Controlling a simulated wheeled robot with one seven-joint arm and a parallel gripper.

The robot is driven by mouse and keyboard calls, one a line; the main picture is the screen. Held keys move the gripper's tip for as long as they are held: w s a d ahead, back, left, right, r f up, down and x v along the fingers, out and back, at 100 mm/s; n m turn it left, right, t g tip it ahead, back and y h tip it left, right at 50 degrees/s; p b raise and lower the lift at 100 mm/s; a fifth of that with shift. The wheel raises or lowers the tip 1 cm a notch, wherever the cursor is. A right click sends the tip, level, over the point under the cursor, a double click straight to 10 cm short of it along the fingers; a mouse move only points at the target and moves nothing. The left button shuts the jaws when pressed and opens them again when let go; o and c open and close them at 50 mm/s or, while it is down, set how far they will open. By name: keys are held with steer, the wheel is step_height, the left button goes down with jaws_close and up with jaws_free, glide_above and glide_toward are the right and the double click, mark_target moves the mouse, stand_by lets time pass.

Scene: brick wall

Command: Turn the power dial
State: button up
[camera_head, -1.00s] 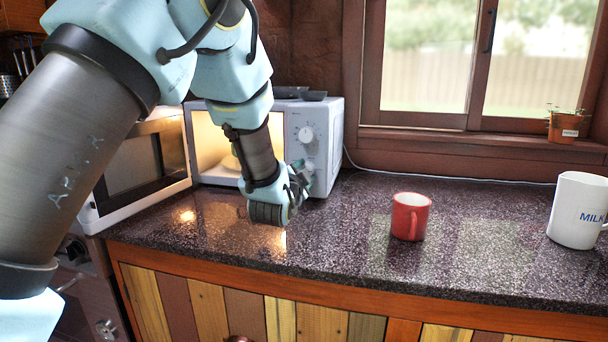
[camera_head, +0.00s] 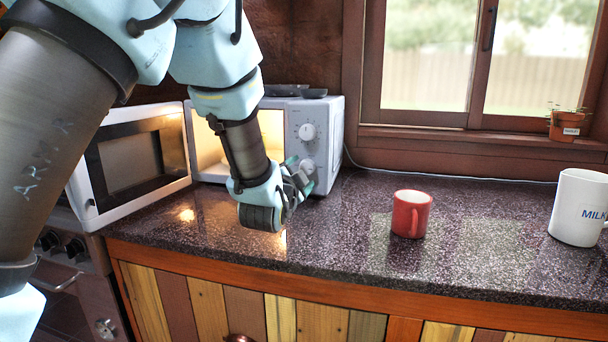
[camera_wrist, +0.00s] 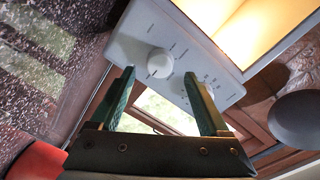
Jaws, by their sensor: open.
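The microwave (camera_head: 328,130) stands at the back of the counter with its door open and its inside lit. Its front panel has a white upper dial (camera_head: 307,132) and a lower dial (camera_head: 307,165); I cannot read which is the power dial. My gripper (camera_head: 301,176) is at the lower dial, partly covering it in the head view. In the wrist view, a round white dial (camera_wrist: 160,63) lies between the tips of my open green fingers (camera_wrist: 160,78). Printed marks show near the right finger, which hides part of the panel. Contact with the dial cannot be told.
The open microwave door (camera_head: 135,165) stands out to the left of my forearm. A red mug (camera_head: 411,215) and a white milk mug (camera_head: 577,210) stand on the counter (camera_head: 480,235) to the right. A small plant pot (camera_head: 566,126) sits on the window sill.

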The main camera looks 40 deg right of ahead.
steer(key=b+v, duration=0.1)
steer(key=v, duration=0.6)
steer(key=shift+s+a, duration=0.1)
